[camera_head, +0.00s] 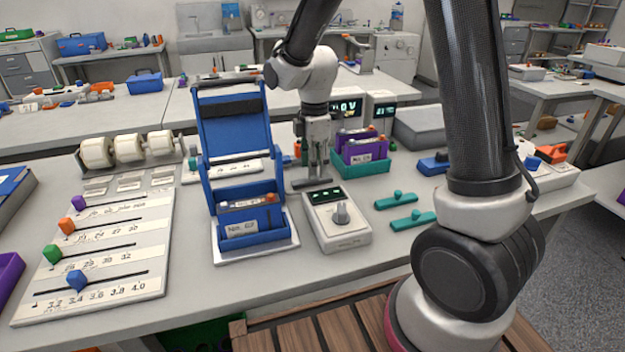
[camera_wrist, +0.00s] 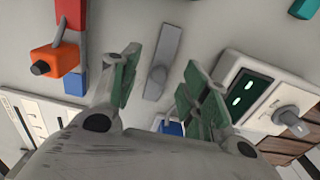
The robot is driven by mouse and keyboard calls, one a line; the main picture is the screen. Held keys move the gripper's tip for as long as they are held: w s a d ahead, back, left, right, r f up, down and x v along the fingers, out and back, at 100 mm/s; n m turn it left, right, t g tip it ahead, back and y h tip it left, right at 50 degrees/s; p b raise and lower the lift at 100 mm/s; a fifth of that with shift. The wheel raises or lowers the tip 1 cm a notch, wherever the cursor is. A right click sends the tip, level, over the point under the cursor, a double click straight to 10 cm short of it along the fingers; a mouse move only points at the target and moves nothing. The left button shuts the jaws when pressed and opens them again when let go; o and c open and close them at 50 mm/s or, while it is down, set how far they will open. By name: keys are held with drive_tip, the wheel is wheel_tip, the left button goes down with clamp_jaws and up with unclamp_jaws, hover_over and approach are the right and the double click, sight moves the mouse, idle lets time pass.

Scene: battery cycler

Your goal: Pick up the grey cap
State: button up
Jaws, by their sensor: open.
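My gripper is open and empty, with green-grey finger pads. In the head view my gripper (camera_head: 316,170) points down over the grey cap (camera_head: 302,184), hiding part of it. The exact height of the fingertips above the cap cannot be told.
A white device with a knob (camera_head: 341,235) stands just in front of the cap. A blue open-lidded holder (camera_head: 233,145) is to the left. A green bin (camera_head: 340,163) is close behind right. Two teal caps (camera_head: 395,201) lie to the right on clear bench.

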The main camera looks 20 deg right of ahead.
wheel_tip(320, 180, down, 3)
drive_tip(key=shift+f, duration=0.15)
drive_tip(key=shift+a, duration=0.1)
drive_tip(key=c, duration=1)
drive_tip(key=shift+o, duration=0.2)
